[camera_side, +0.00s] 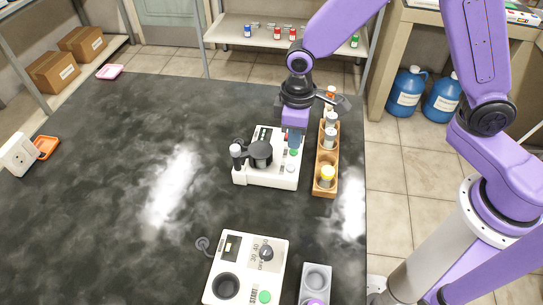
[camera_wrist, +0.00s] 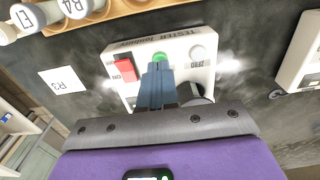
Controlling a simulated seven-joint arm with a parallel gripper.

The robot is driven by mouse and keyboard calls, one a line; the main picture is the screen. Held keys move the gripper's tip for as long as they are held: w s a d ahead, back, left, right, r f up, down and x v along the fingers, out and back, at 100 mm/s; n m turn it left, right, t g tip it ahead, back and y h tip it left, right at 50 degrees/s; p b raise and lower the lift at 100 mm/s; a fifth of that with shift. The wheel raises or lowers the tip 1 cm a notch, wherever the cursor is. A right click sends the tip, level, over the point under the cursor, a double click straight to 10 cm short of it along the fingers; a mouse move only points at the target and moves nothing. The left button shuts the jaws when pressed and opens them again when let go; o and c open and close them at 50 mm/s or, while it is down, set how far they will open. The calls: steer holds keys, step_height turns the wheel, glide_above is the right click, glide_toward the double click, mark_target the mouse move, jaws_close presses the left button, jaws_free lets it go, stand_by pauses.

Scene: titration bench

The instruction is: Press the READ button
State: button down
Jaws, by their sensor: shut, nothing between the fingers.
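The white tester (camera_side: 240,177) stands on the dark bench in the side view, and the wrist view shows its panel (camera_wrist: 179,44) marked TESTER turbidity. A green button (camera_wrist: 159,56) sits between a red switch (camera_wrist: 124,70) and a round white knob (camera_wrist: 197,53). The green button also shows in the side view (camera_side: 293,152). No READ label is legible. My gripper (camera_wrist: 158,68) is shut and empty, its blue fingertips over the panel beside the green button and partly overlapping it. I cannot tell whether they touch it. In the side view my gripper (camera_side: 294,143) points down at the tester.
A wooden rack (camera_side: 324,183) with several capped vials stands close to the tester's right. A black round part with an upright post (camera_side: 258,153) rises on the tester's left. A second white device (camera_side: 243,272) and a grey holder (camera_side: 314,279) stand at the front. The left bench is mostly clear.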

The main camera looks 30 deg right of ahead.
mark_target(294, 151)
steer(key=shift+f, duration=0.95)
stand_by(0.6)
steer(key=shift+r, duration=0.15)
step_height(294, 151, up, 7)
steer(key=shift+r, duration=0.15)
stand_by(0.8)
stand_by(0.4)
steer(key=s+d+r+n, duration=0.1)
steer(key=s+d+r, duration=0.1)
steer(key=s+d, duration=0.5)
steer(key=s+d+r+n, duration=0.2)
steer(key=s+d, duration=0.6)
steer(key=s, duration=0.6)
steer(key=shift+s+r+n, duration=0.25)
steer(key=shift+r+n, duration=0.05)
steer(key=shift+r, duration=0.3)
